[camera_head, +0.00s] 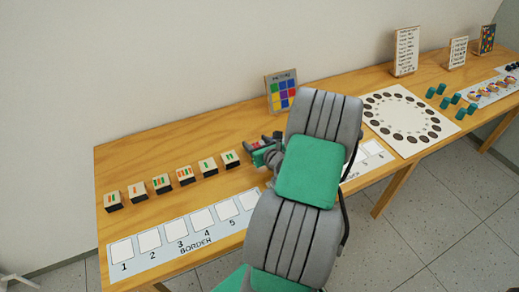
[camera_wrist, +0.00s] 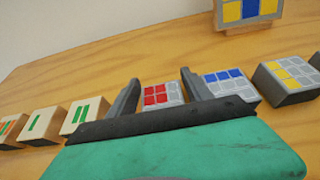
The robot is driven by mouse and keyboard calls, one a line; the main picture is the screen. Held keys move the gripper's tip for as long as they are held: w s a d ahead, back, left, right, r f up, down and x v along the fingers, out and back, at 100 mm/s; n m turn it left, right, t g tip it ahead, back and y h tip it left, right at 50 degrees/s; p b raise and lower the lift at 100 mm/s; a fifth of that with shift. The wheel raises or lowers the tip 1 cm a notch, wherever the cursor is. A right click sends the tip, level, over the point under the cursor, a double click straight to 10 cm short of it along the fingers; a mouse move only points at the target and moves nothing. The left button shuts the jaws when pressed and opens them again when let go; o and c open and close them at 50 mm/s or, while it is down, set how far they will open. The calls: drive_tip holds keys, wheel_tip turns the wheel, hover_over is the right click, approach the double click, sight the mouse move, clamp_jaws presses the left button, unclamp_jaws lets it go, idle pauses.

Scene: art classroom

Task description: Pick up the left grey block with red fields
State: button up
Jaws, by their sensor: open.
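A grey block with red fields (camera_wrist: 157,94) shows in the wrist view on the wooden table, between the two fingers of my gripper (camera_wrist: 160,78). The fingers are apart, so my gripper is open. The lower part of this block is hidden behind the gripper body, and I cannot tell whether a finger touches it. A grey block with blue fields (camera_wrist: 226,78) lies just right of the right finger, partly covered by it. In the head view my arm hides most of this area, and a small red patch shows by the fingers.
A grey block with yellow fields (camera_wrist: 284,77) lies further right. Wooden blocks with green bars (camera_wrist: 86,113) stand close to the left finger. A colour-grid card (camera_head: 281,91) stands behind. A numbered border strip (camera_head: 187,238) lies along the front edge.

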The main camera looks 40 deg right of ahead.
drive_tip(key=shift+c, duration=0.5)
drive_tip(key=c, duration=1)
drive_tip(key=shift+r, duration=0.1)
drive_tip(key=shift+c, duration=0.2)
